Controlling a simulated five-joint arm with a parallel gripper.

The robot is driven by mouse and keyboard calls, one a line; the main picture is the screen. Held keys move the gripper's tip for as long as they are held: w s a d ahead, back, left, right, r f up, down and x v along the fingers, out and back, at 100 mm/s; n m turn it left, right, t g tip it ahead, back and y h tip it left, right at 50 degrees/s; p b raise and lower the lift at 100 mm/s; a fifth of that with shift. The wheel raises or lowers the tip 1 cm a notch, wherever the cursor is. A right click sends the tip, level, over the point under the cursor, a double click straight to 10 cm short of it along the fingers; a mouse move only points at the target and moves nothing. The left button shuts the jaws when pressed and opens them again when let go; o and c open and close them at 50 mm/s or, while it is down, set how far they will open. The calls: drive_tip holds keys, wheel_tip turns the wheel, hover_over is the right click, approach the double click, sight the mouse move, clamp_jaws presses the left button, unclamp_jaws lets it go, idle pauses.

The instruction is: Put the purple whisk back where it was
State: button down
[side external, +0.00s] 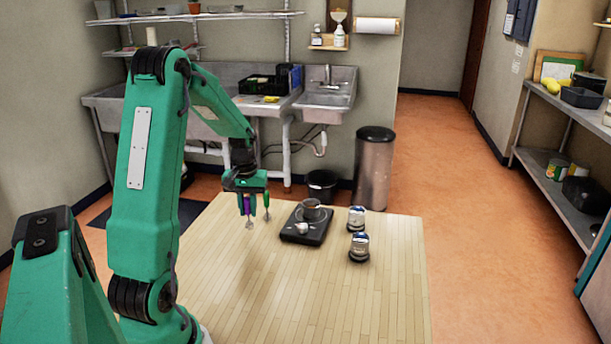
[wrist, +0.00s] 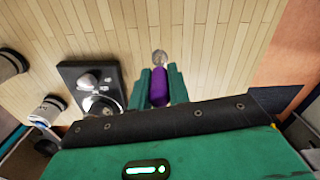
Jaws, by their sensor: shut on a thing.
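The purple whisk (side external: 247,207) hangs from my gripper (side external: 253,204) in the side view, its wire head pointing down over the pale wooden table (side external: 290,300). In the wrist view my gripper (wrist: 159,88) has its two green fingers on either side of the purple whisk's handle (wrist: 158,86), with the silver wire head beyond them. The gripper is shut on the handle. The head appears clear of the tabletop, but its exact height is hard to tell.
The table's front and middle are bare. A sink and bins are behind.

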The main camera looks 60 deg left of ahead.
sight(248, 213)
drive_tip(key=shift+f, duration=1.95)
drive_tip(key=shift+f, duration=0.2)
drive_tip(key=c, duration=1.3)
unclamp_jaws()
drive_tip(key=shift+r, duration=0.15)
wheel_tip(248, 213, up, 12)
drive_tip(key=shift+f, duration=0.15)
drive_tip(key=shift+r, duration=0.2)
